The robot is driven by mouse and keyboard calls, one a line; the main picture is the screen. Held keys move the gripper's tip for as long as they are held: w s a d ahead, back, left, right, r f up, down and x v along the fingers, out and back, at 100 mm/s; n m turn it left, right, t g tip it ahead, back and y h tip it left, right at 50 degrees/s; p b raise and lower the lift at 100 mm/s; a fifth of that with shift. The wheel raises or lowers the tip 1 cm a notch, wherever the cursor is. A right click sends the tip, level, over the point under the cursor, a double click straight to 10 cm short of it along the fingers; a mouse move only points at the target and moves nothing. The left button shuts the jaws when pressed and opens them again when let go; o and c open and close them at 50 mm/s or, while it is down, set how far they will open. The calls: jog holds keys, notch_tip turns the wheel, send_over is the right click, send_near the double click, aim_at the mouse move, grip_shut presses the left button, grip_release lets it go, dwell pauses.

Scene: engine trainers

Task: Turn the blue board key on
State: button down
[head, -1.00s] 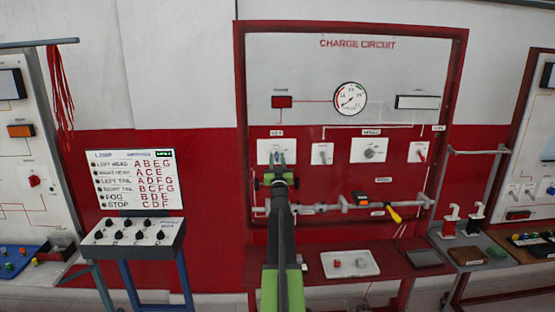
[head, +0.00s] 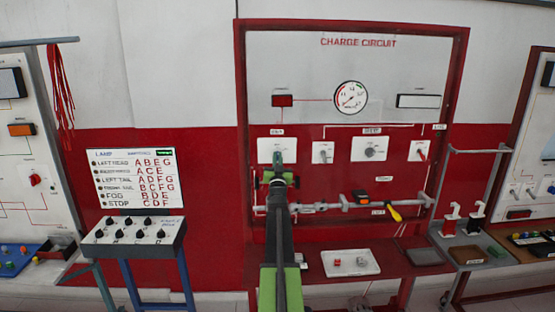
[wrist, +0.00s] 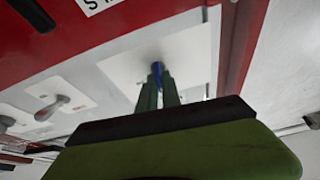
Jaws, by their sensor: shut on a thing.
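The blue board key (wrist: 157,68) shows in the wrist view as a small blue piece at the tips of my gripper (wrist: 158,82), in front of a white square plate (wrist: 190,50). My gripper's narrow green fingers are shut on it. In the head view my gripper (head: 277,162) reaches the leftmost white plate (head: 264,148) on the charge circuit board (head: 300,70). My arm hides the key there. I cannot tell the key's turn angle.
To the right on the board are a grey switch (head: 323,153), a grey knob (head: 370,152) and a red-handled switch (head: 421,153). Below runs a rail with a yellow-handled tool (head: 394,213). A white tray (head: 350,271) lies on the red shelf. A switch box (head: 132,236) stands left.

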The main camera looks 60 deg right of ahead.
jog(key=m+g+p, duration=0.1)
jog(key=m+g, duration=0.1)
jog(key=m, duration=0.2)
jog(key=m+g+p, duration=0.2)
jog(key=m, duration=0.3)
jog(key=m+g+p, duration=0.1)
jog(key=m+g, duration=0.1)
jog(key=m, duration=0.3)
jog(key=shift+w+a+g+h, duration=0.1)
jog(key=shift+g+h, duration=0.2)
jog(key=shift+m, duration=0.3)
jog(key=c, duration=1.5)
grip_release()
jog(key=shift+c, duration=0.2)
jog(key=b+v, duration=0.2)
jog(key=v, duration=1.5)
jog(key=shift+a+b, duration=0.25)
jog(key=shift+b, duration=0.1)
